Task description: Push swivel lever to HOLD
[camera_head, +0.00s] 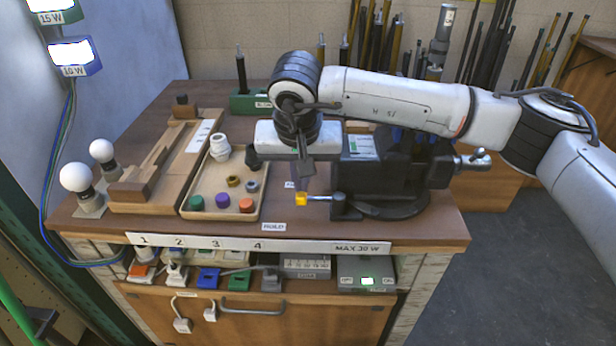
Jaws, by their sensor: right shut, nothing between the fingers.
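The swivel lever, a thin metal bar with a yellow tip (301,199), sticks out to the left from a dark block (345,207) at the front of the black vise (395,170). My right gripper (300,186) points down just above the yellow tip, with its fingers shut and empty. Whether the fingers touch the tip cannot be told. A small label (273,227) lies on the bench below the lever; its word is too small to read surely. Another label behind the gripper is partly hidden. My left gripper is not in view.
A wooden tray (262,207) with colored caps and a white socket stands left of the gripper. A wooden jig (127,204) and two bulbs (76,177) are further left. The vise and its handle (478,158) fill the right side. The bench's front strip is clear.

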